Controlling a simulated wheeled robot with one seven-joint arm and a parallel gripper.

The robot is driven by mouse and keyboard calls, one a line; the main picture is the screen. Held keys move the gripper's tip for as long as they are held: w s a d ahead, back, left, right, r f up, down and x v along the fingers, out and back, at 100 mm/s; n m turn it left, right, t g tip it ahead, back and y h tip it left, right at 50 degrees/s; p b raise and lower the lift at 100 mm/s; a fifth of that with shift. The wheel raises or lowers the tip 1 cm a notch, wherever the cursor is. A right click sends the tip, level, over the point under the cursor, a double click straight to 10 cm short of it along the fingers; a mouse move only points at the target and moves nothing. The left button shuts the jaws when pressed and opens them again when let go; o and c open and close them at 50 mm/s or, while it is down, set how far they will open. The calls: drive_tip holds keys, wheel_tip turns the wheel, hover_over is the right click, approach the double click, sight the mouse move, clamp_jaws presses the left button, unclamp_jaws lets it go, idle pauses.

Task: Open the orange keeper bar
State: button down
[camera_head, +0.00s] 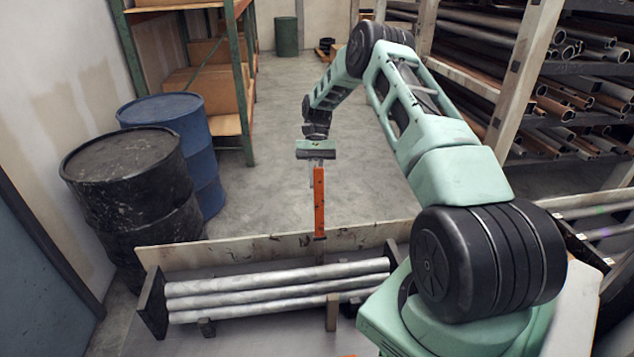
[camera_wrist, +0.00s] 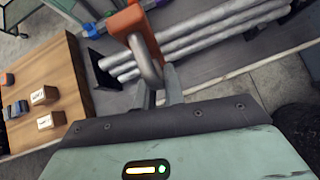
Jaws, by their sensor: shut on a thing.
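The orange keeper bar (camera_head: 319,203) stands upright in the head view, above the back edge of the pipe cradle. In the wrist view the orange bar (camera_wrist: 128,22) shows near the top, with a grey metal handle (camera_wrist: 147,66) at its near end. My gripper (camera_head: 318,162) is at the bar's upper end. In the wrist view its two fingers (camera_wrist: 158,84) are closed on the grey handle. Several silvery pipes (camera_head: 278,287) lie side by side in the cradle. The bar's lower end meets the cradle's back edge; its hinge cannot be made out.
A black drum (camera_head: 125,185) and a blue drum (camera_head: 165,115) stand at the left. A shelf with cartons (camera_head: 190,90) is behind them. Pipe racks (camera_head: 575,60) line the right. The floor behind my gripper is clear. A wooden surface (camera_wrist: 55,85) with small boxes shows in the wrist view.

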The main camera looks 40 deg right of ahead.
drive_tip(key=shift+w+d, duration=0.1)
drive_tip(key=c, duration=1.5)
unclamp_jaws()
drive_tip(key=shift+w+d+r, duration=0.1)
drive_tip(key=shift+w+d, duration=0.05)
drive_tip(key=p+v, duration=0.2)
drive_tip(key=v, duration=0.9)
drive_tip(key=shift+r, duration=0.35)
drive_tip(key=shift+p, duration=0.5)
drive_tip(key=shift+d+f, duration=0.1)
